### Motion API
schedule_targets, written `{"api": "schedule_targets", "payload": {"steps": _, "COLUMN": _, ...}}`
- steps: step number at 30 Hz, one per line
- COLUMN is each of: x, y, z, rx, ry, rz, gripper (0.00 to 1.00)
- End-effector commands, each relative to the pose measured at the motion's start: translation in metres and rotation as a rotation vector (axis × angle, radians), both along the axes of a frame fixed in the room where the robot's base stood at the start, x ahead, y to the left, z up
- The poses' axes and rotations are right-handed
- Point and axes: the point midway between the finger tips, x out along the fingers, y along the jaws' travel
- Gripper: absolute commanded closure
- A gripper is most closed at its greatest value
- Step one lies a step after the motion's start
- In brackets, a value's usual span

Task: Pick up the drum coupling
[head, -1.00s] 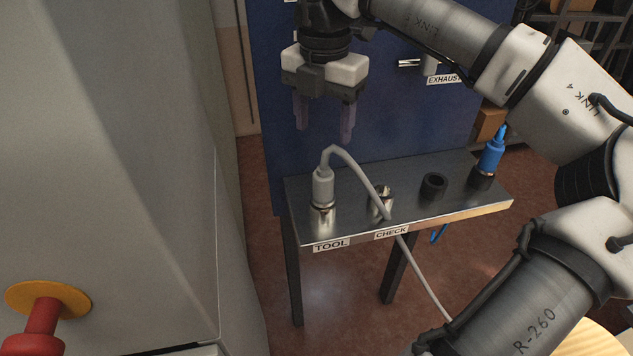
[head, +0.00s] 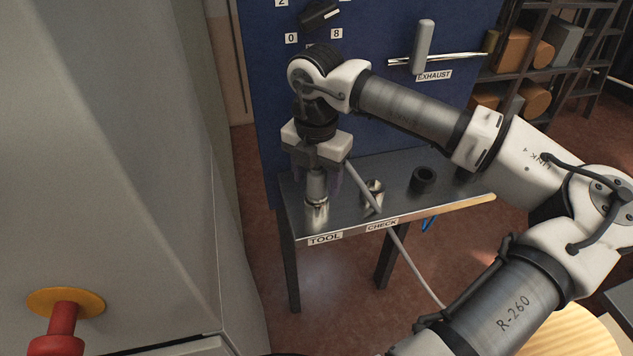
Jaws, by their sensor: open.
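A grey coupling (head: 317,186) with a grey cable stands upright in a shiny metal socket (head: 317,215) above the TOOL label on the steel bench. I take it for the drum coupling, though no label on it says so. My gripper (head: 316,180) points down over it, open, with one finger on its left and one on its right. The coupling's top and the start of its cable are hidden by my gripper. I cannot tell whether the fingers touch it.
The bench (head: 400,205) also holds an empty metal socket (head: 373,196) by the CHECK label and a black ring socket (head: 423,179). The cable (head: 415,268) runs down past the bench front. A blue panel (head: 390,100) stands behind; a grey cabinet (head: 130,180) fills the left.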

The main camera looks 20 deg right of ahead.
Motion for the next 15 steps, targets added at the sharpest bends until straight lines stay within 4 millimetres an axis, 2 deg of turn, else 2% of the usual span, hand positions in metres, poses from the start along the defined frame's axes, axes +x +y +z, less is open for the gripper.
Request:
{"api": "schedule_targets", "payload": {"steps": 4, "x": 0.0001, "y": -0.0001, "z": -0.0001, "rx": 0.0, "ry": 0.0, "rz": 0.0, "gripper": 0.42}}
{"api": "schedule_targets", "payload": {"steps": 15, "x": 0.0001, "y": -0.0001, "z": 0.0003, "rx": 0.0, "ry": 0.0, "rz": 0.0, "gripper": 0.9}}
